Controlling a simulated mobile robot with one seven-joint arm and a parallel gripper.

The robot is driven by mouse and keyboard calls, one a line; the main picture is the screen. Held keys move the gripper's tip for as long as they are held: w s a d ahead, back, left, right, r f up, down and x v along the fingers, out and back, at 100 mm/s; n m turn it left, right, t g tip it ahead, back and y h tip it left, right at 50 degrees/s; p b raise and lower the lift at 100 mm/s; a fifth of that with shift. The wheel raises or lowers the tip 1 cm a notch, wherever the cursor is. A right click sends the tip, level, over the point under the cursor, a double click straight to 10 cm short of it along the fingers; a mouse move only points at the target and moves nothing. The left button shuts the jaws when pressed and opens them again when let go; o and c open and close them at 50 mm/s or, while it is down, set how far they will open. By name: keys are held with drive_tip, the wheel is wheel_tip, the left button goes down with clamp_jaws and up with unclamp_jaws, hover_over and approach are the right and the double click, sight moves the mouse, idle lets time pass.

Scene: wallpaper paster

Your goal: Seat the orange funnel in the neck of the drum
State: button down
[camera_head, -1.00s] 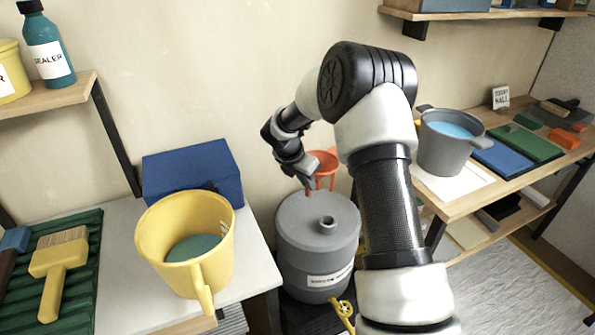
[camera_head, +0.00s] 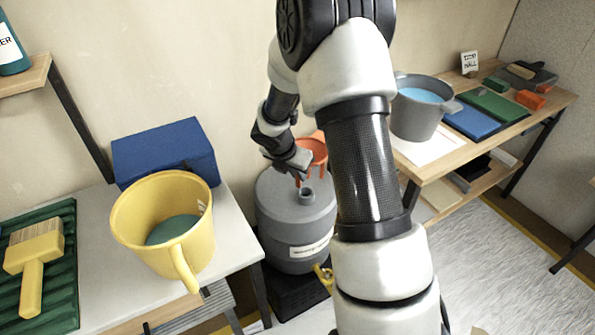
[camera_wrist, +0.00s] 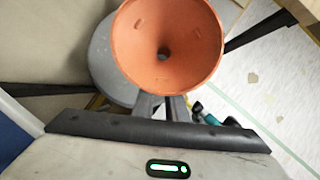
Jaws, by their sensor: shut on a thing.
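The orange funnel (camera_head: 312,154) is in my gripper (camera_head: 303,168), above the top of the grey drum (camera_head: 292,232). The drum's short neck (camera_head: 307,194) shows just in front of and below the funnel in the head view; the funnel appears apart from it. In the wrist view the funnel (camera_wrist: 166,45) faces the camera with its wide mouth, and its dark centre hole shows. My gripper is shut on the funnel's side. The funnel covers the neck in the wrist view, where only part of the drum (camera_wrist: 103,65) shows. The spout's tip cannot be made out.
A yellow bucket (camera_head: 130,232) and a blue box (camera_head: 165,150) stand on the left table. A grey pot (camera_head: 415,118) stands on the right bench. A yellow tap (camera_head: 324,275) juts from the drum's lower front. The wall is close behind the drum.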

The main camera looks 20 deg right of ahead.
sight(297, 186)
drive_tip(key=shift+f+b, duration=2.05)
drive_tip(key=shift+f, duration=0.8)
drive_tip(key=shift+f+b, duration=1.3)
drive_tip(key=shift+f, duration=0.8)
drive_tip(key=c, duration=1.7)
unclamp_jaws()
drive_tip(key=shift+r, duration=0.1)
drive_tip(key=p+v, duration=0.6)
drive_tip(key=v, duration=1.1)
drive_tip(key=shift+a, duration=0.15)
drive_tip(key=shift+r, duration=0.1)
